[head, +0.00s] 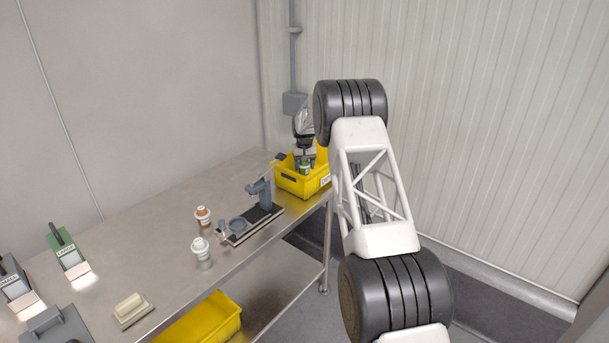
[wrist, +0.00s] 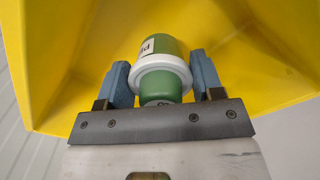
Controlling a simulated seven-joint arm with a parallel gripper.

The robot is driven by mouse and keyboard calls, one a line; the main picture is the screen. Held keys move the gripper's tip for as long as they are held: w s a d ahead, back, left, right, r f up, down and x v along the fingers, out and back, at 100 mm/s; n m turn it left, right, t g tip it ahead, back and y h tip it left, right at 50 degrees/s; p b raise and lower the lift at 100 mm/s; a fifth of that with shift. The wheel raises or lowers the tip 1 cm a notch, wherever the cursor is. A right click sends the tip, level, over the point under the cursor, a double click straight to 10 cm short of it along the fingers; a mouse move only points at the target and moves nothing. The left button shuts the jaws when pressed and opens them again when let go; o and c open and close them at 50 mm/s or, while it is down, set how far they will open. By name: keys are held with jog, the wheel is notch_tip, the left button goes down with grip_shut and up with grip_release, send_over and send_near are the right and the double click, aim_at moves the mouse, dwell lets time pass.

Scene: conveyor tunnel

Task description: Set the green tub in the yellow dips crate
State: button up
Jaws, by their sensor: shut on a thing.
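The green tub (wrist: 160,95) has a white rim and a white label with partly hidden lettering. My gripper (wrist: 162,80) is shut on it, with a blue finger on each side. The yellow crate (wrist: 70,55) fills the background of the wrist view, its walls around the tub. In the head view, the yellow crate (head: 298,186) stands at the far end of the steel bench, with a label on its front. There the green tub (head: 304,168) shows small under my gripper, within the crate's opening. Whether it touches the crate floor is hidden.
A grey stand (head: 262,197) on a dark base is just in front of the crate. An orange-and-white tub (head: 203,215) and a white tub (head: 200,248) stand on the bench. A green holder (head: 67,250) is at left. Another yellow crate (head: 208,322) sits below. The wall is close behind.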

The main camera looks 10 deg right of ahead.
aim_at(304, 173)
jog(key=shift+f, duration=0.3)
jog(key=shift+f, duration=1.85)
jog(key=shift+f, duration=0.15)
jog(key=o, duration=1.3)
notch_tip(304, 173, up, 11)
jog(key=shift+r, duration=0.65)
